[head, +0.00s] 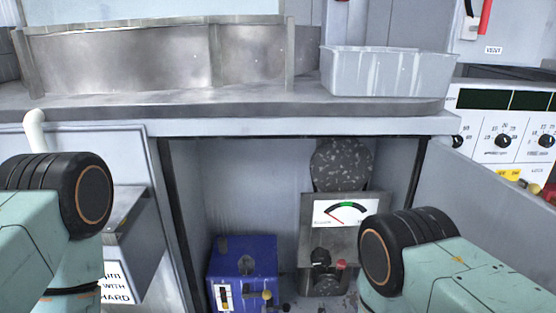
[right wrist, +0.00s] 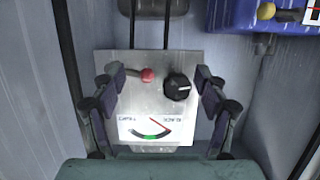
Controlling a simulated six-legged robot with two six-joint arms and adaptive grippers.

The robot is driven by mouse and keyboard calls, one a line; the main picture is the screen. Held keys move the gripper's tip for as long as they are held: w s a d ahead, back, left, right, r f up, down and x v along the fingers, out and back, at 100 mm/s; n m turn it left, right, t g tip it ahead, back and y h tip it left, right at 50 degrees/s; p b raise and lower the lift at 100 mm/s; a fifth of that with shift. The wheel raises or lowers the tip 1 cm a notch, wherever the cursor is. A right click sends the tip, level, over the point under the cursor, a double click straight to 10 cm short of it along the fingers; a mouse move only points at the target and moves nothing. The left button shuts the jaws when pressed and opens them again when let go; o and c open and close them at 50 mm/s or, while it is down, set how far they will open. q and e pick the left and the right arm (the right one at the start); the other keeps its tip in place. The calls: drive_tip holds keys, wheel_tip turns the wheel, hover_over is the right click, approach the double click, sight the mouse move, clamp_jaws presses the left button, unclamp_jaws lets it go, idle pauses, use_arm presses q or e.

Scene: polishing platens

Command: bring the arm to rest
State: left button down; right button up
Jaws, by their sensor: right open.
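My right arm (head: 440,265) reaches in from the lower right of the head view, toward the open bay under the counter. In the right wrist view my right gripper (right wrist: 160,76) is open, with its two fingers apart and nothing between them in its grip.
The bay also holds a blue box (head: 240,262) left of the gauge panel (head: 345,212) and a speckled dark disc (head: 341,165) behind it. The counter edge (head: 240,108) runs above the bay. A grey tray (head: 385,72) and a control panel (head: 505,125) stand at the right.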

drive_tip(key=s+d+f+g, duration=0.4)
drive_tip(key=s+g, duration=0.1)
drive_tip(key=s, duration=0.5)
drive_tip(key=s+d+r+g, duration=0.2)
drive_tip(key=s+g, duration=0.8)
drive_tip(key=s, duration=1.6)
wheel_tip(320, 180, up, 13)
drive_tip(key=p, duration=1.3)
drive_tip(key=shift+w, duration=0.25)
